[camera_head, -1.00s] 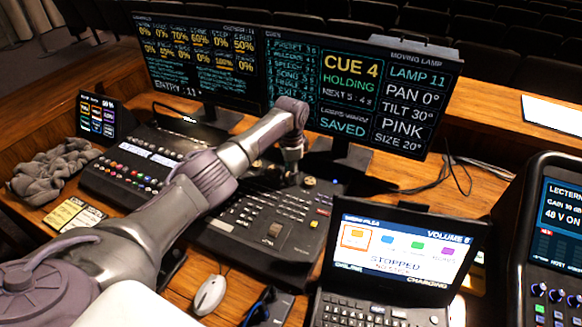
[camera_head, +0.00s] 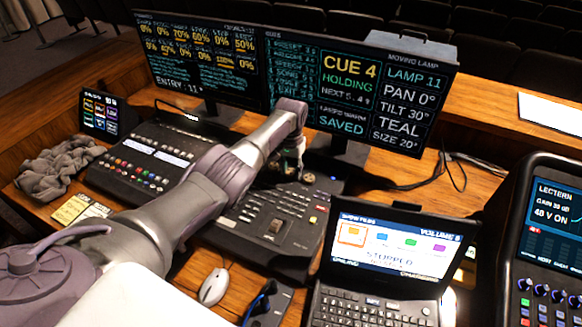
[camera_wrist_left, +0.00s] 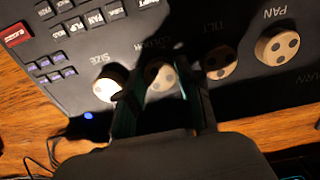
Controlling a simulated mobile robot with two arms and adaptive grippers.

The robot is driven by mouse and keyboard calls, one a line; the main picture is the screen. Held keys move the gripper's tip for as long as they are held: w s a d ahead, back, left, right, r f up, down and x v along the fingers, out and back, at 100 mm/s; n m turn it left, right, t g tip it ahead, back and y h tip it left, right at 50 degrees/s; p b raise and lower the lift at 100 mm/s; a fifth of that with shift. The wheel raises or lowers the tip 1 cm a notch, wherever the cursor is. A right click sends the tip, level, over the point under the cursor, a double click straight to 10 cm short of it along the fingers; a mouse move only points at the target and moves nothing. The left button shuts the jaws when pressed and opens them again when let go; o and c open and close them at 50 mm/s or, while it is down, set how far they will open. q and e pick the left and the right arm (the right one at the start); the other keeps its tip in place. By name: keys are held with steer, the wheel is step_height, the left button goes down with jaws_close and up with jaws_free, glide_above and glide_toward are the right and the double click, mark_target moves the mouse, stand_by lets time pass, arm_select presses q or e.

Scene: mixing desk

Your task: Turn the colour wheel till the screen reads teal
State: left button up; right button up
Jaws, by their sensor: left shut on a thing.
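The screen (camera_head: 362,85) shows lamp 11 with pan 0°, tilt 30°, teal and size 20° in its right column. My left gripper (camera_head: 290,168) reaches down to the dark lamp console (camera_head: 268,225) below the screen. In the left wrist view, the colour wheel (camera_wrist_left: 160,74), a pale round knob with dark dots, sits between the two fingers of my left gripper (camera_wrist_left: 162,88), which is shut on it. The colour label there is partly in shadow. My right gripper is not in view.
The size knob (camera_wrist_left: 110,83) is close beside the fingers; the tilt knob (camera_wrist_left: 219,62) and pan knob (camera_wrist_left: 277,46) are on the other side. A laptop (camera_head: 385,255), a mouse (camera_head: 213,287), a grey cloth (camera_head: 60,167) and a sound desk (camera_head: 548,240) stand around.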

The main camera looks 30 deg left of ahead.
arm_select(q)
steer(key=shift+r+n, duration=0.1)
steer(key=shift+n, duration=0.7)
steer(key=shift+w, duration=0.1)
steer(key=o, duration=1)
steer(key=shift+o, duration=0.8)
